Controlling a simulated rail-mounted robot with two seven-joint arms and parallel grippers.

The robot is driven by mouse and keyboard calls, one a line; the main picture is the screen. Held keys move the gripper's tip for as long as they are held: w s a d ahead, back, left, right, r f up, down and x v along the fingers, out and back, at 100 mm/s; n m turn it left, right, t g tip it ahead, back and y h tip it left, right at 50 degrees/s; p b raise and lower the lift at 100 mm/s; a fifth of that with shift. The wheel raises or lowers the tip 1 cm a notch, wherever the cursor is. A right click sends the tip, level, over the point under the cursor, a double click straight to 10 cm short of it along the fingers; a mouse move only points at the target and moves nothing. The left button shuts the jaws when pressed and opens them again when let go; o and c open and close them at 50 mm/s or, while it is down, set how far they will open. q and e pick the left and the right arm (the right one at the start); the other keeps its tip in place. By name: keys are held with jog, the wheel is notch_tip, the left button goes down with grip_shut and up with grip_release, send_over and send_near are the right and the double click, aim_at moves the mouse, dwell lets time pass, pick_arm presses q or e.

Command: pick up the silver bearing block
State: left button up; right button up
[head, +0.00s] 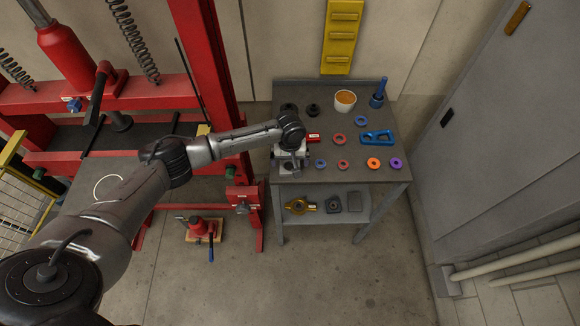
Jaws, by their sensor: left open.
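My left gripper (290,153) is over the left edge of the grey workbench top, pointing down, with its jaws open. A small silver block (289,168), which looks like the silver bearing block, sits on the bench directly at the gripper. The gripper covers part of it, and I cannot tell whether the fingers touch it or stand around it. My right gripper is not in view.
A red press frame (215,60) stands left.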

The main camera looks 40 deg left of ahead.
pick_arm(q)
jog(key=shift+f, duration=1.35)
jog(key=shift+c, duration=0.5)
jog(key=c, duration=0.9)
jog(key=shift+c, duration=0.3)
jog(key=shift+r, duration=0.1)
